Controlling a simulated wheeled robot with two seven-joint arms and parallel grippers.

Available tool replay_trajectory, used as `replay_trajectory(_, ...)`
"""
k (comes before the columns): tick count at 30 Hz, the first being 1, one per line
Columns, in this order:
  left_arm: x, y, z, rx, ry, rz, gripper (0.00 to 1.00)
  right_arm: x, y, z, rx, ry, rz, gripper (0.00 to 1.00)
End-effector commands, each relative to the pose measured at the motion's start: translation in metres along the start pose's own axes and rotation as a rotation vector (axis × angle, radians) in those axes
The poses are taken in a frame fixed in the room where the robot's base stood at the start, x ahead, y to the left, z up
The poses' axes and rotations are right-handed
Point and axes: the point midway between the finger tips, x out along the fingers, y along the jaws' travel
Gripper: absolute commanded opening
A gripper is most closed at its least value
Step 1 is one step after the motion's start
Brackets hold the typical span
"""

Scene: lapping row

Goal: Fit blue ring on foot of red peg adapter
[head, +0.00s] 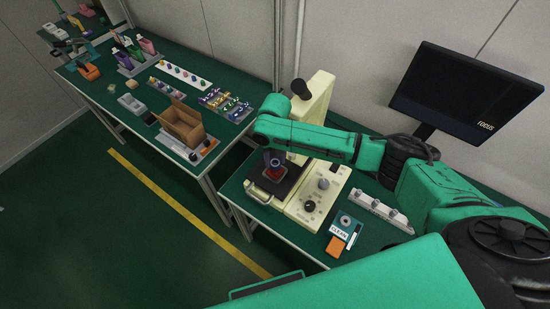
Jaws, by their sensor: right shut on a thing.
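My right gripper (274,157) points down over the dark stage of the cream microscope-like machine. It is shut on a small red piece (273,173), which looks like the red peg adapter. The piece is at or just above the stage; I cannot tell whether it touches. The fingers partly hide it, and its foot is too small to make out. I cannot pick out the blue ring for certain. My left gripper is not in view.
The cream machine (330,190) stands close around the gripper. A white strip with knobs (378,211), a "CLEAN" card (339,231) and a monitor (465,90) are to the right. The left bench holds a cardboard box (182,122) and a white strip of coloured pieces (184,75).

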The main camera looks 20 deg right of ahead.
Motion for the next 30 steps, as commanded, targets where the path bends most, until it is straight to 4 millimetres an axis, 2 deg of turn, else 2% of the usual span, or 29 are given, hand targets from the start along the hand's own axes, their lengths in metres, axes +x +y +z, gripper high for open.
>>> replay_trajectory(26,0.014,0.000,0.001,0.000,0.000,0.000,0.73,0.023,0.001,0.000,0.000,0.000,0.001,0.00)
replay_trajectory(27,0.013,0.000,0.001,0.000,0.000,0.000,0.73,0.022,0.001,0.000,0.000,0.000,0.001,0.61)
replay_trajectory(29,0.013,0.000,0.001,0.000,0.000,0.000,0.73,0.022,0.001,0.000,0.000,0.000,0.001,0.81)
replay_trajectory(30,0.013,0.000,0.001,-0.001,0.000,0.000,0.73,0.022,0.001,0.000,0.000,0.000,0.001,0.81)
